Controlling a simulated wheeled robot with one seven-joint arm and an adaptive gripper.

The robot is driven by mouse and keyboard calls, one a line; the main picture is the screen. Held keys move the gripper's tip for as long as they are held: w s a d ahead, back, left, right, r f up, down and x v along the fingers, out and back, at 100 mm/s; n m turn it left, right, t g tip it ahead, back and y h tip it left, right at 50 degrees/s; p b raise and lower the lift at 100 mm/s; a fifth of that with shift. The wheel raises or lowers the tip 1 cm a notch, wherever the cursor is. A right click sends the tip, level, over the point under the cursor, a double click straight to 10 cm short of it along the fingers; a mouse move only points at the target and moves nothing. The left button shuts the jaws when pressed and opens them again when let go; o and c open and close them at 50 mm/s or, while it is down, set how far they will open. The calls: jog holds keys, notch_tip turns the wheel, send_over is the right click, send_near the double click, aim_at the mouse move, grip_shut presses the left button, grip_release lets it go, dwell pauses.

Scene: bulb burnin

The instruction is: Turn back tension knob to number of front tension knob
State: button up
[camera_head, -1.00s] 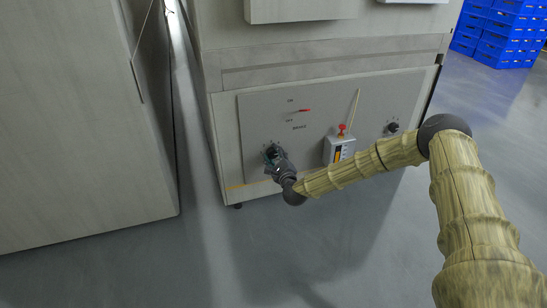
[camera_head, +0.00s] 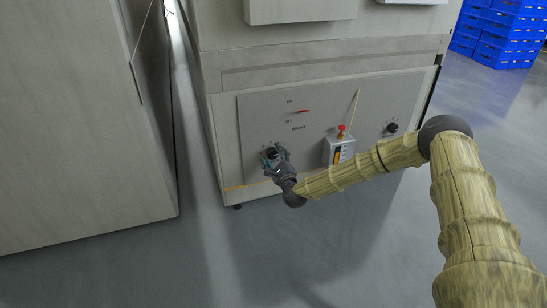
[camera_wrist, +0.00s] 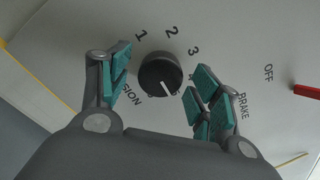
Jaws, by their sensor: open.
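A black round tension knob (camera_wrist: 160,75) sits on the grey panel in the wrist view. Its white pointer line points to the lower right of the picture, away from the numerals 1, 2 and 3 above it. My gripper (camera_wrist: 163,66) is open, with its teal-padded fingers on either side of the knob and gaps between pads and knob. In the head view my gripper (camera_head: 274,156) is at the left knob, low on the panel. A second black knob (camera_head: 392,127) is on the panel's right; its setting is too small to read.
The panel (camera_head: 255,120) has a red lever (camera_head: 303,111) above the left knob, and the lever's tip also shows in the wrist view (camera_wrist: 308,92). A small box (camera_head: 338,150) with a red button stands between the knobs. A grey cabinet (camera_head: 80,130) is at left.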

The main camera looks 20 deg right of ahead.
jog(key=s, duration=1.1)
jog(key=shift+s+d, duration=0.2)
jog(key=shift+s, duration=0.05)
